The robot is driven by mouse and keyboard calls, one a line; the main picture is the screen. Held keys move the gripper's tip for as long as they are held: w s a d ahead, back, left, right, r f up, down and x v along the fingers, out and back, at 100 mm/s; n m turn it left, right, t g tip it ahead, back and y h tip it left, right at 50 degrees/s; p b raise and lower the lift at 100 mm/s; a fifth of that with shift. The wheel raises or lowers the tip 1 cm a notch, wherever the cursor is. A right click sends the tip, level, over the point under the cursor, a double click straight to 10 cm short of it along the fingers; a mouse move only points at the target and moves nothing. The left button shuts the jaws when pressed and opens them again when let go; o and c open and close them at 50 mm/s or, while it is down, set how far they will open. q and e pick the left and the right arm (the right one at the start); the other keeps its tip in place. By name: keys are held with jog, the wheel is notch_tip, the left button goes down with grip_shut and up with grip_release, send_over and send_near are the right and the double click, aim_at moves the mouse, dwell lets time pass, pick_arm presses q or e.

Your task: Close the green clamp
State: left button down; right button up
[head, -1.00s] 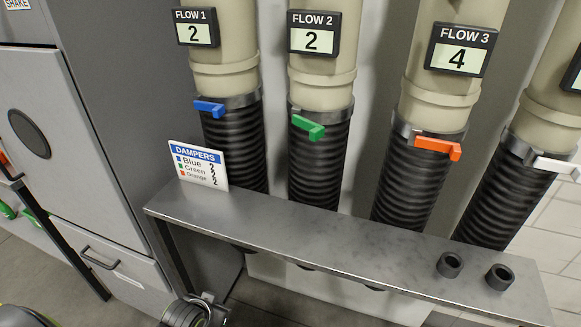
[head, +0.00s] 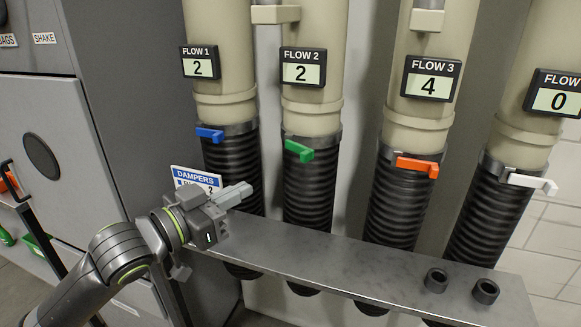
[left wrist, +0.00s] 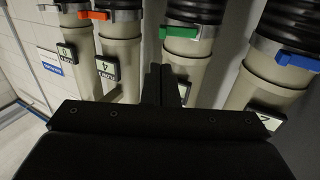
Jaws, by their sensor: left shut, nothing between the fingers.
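The green clamp (head: 299,151) is a lever on the metal collar of the second pipe, just above its black ribbed hose. In the left wrist view the green clamp (left wrist: 179,32) shows at the top, a little right of centre. My left gripper (head: 246,190) is shut and empty, in front of the first hose, lower than the green clamp and to its left. It is apart from the clamp. In the left wrist view the dark fingers (left wrist: 165,85) stand together near the middle. My right gripper is not in view.
A blue clamp (head: 209,134) is on the left pipe, an orange clamp (head: 417,167) and a white clamp (head: 533,184) on the right ones. A metal shelf (head: 340,262) runs below. My left arm partly covers the dampers sign (head: 196,179). Flow displays read 2, 2, 4 and 0.

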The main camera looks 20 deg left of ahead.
pick_arm(q)
jog(key=w+b, duration=0.1)
jog(key=p, duration=0.1)
send_near(302, 159)
jog(key=shift+x, duration=3.45)
